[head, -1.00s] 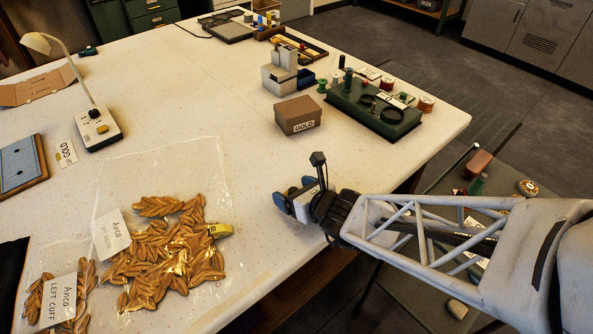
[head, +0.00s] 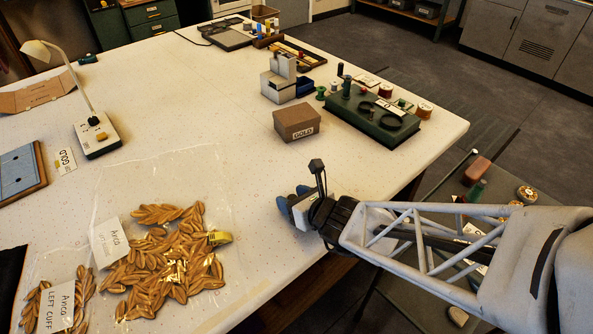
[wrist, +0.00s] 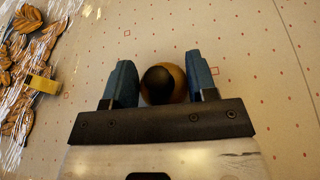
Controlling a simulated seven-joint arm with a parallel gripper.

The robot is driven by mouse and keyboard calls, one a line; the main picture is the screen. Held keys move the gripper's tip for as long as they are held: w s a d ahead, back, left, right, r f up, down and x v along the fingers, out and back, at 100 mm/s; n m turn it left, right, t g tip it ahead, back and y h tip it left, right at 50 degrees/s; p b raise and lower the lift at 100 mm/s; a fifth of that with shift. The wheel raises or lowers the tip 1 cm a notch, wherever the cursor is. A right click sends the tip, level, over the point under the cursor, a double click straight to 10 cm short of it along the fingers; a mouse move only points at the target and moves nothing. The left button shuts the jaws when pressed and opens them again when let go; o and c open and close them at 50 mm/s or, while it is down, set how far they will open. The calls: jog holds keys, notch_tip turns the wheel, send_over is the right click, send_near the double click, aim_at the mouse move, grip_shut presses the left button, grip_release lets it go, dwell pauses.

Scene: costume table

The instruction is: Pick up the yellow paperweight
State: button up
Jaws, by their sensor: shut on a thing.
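The yellow paperweight (wrist: 178,86), a round amber-yellow piece with a dark top, sits between the blue fingers of my gripper (wrist: 163,84) in the wrist view. Both fingers touch its sides and are shut on it. In the head view my gripper (head: 288,203) is low at the right front edge of the table, and the paperweight is hidden behind it. I cannot tell whether the paperweight still touches the table.
A clear bag of gold leaves (head: 160,262) with a yellow clip (head: 220,238) lies left of my gripper. A brown GOLD box (head: 297,120) and a green spool stand (head: 372,118) are behind it. The table (head: 220,130) between is clear.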

aim_at(294, 197)
jog(key=shift+r, duration=0.15)
jog(key=shift+r, duration=1.75)
jog(key=s+d, duration=0.3)
jog(key=s, duration=0.4)
jog(key=s+d+r, duration=0.1)
jog(key=s+d, duration=0.3)
jog(key=s, duration=0.3)
jog(key=shift+s+d+r, duration=0.1)
jog(key=shift+s, duration=0.05)
